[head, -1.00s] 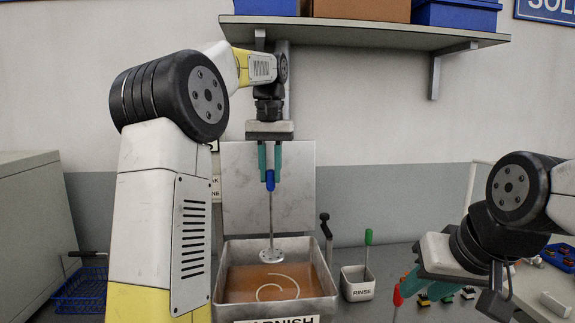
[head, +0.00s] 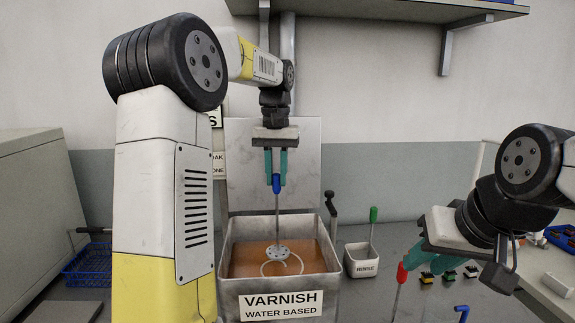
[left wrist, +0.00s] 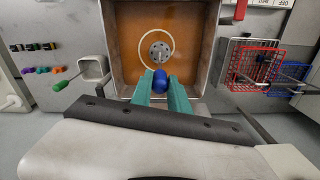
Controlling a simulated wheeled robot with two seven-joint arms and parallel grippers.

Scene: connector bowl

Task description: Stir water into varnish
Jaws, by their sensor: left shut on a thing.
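My left gripper (head: 276,165) is shut on the blue handle (head: 276,184) of a stirrer with a thin metal rod. Its perforated disc (head: 277,252) is at the varnish in the metal tank (head: 331,283), labelled VARNISH WATER BASED. The varnish (head: 240,262) is orange-brown, with a pale curved streak (head: 298,264) around the disc. In the left wrist view the disc (left wrist: 161,52) lies inside the pale ring (left wrist: 140,48). How deep the disc sits is unclear. My right gripper (head: 426,262) looks open, beside a red-handled tool (head: 401,272) at the right.
A dark lever (head: 331,202) rises at the tank's right corner. A blue wire basket (head: 86,266) is at the left. A shelf (head: 400,12) hangs above. Small coloured blocks (head: 449,277) lie at the right.

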